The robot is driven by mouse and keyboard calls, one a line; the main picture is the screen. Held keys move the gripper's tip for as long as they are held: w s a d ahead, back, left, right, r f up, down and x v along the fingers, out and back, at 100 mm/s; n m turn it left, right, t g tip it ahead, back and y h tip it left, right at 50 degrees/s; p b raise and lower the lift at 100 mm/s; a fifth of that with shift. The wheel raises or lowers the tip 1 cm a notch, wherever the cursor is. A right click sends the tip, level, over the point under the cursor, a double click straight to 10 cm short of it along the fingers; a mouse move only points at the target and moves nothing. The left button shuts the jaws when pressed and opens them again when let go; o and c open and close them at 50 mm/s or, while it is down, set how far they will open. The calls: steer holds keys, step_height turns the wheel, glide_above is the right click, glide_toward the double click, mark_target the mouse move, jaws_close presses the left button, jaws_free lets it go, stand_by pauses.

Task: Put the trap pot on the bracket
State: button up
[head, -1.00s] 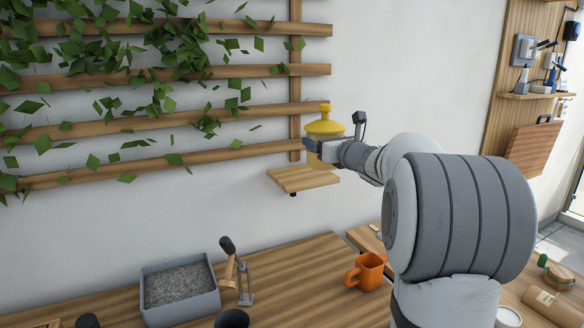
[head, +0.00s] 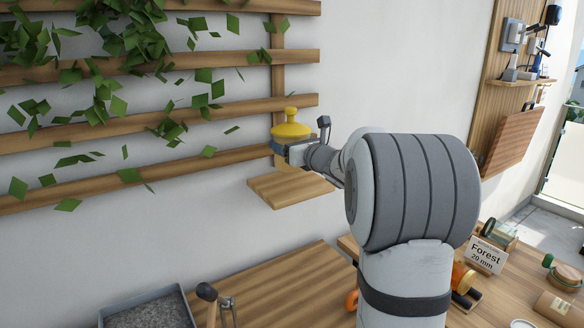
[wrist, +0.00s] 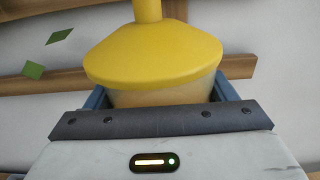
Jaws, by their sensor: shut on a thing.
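The trap pot (head: 291,128) has a yellow domed lid with a knob and a paler body. It is upright in my gripper (head: 279,150). In the wrist view the pot (wrist: 153,55) fills the middle, and the blue fingers of my gripper (wrist: 158,98) are shut on its body from both sides. The bracket (head: 290,188) is a small wooden shelf on the white wall below the trellis. The pot shows above the bracket in the head view. My gripper hides the pot's lower part, so I cannot tell whether it touches the shelf.
A wooden trellis (head: 200,108) with green leaves covers the wall at left. Below is a wooden worktable (head: 265,290) with a grey tray (head: 150,310) at front left. A Forest sign (head: 486,256) and several tools lie at right.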

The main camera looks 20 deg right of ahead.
mark_target(280, 165)
steer(key=shift+s+d+f, duration=0.1)
steer(key=shift+f, duration=1.2)
steer(key=shift+s+d+f, duration=0.1)
steer(key=shift+f, duration=1.2)
steer(key=shift+f, duration=0.15)
steer(key=o, duration=1.3)
